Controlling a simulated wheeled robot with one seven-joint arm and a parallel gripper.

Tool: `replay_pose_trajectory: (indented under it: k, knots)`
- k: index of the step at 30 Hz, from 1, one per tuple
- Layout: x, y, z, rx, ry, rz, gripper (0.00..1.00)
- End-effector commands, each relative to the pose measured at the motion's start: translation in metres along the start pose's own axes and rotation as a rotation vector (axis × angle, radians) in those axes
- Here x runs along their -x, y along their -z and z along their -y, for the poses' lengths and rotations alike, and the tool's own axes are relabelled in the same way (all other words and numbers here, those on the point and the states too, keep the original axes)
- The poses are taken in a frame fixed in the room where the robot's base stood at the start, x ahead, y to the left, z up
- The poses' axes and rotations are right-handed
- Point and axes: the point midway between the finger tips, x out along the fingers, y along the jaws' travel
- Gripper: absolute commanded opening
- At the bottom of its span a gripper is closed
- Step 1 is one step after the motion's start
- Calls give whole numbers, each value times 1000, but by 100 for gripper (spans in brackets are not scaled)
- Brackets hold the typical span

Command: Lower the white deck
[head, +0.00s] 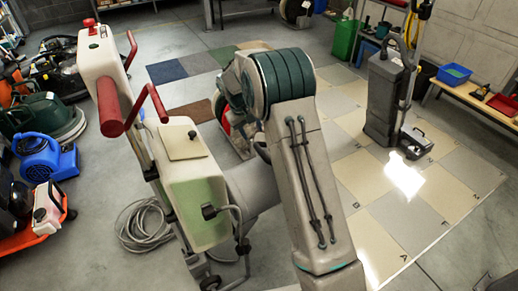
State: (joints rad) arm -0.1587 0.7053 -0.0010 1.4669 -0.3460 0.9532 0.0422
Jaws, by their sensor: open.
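A floor machine stands just left of my arm. It has a cream control head (97,58), red grip handles (112,108) and a cream-green tank (192,195) with a flat lid (184,142). I cannot tell which part is the white deck; the machine's lower end is partly out of frame. A red and white part (222,118) shows behind my arm's upper joint, mostly hidden. My arm crosses the middle of the view. My gripper is not visible in this view.
A coiled grey hose (146,226) lies on the floor left of the machine. A blue blower (46,158) and other machines line the left side. A grey upright machine (383,98) stands on the tiled patch at right. A bench with trays (455,75) is beyond.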

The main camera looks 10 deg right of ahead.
Motion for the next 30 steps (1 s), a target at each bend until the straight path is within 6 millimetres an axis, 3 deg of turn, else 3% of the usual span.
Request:
replay_pose_trajectory:
  k: [9, 15, 28, 29, 30]
  knots:
    - [-69, -1, 0, -1, 1, 3, 43]
    - [-98, 0, 0, -2, 1, 2, 43]
    - [-109, 0, 0, -1, 1, 0, 43]
    - [-109, 0, 0, -1, 1, 0, 40]
    - [-109, 0, 0, -1, 1, 0, 29]
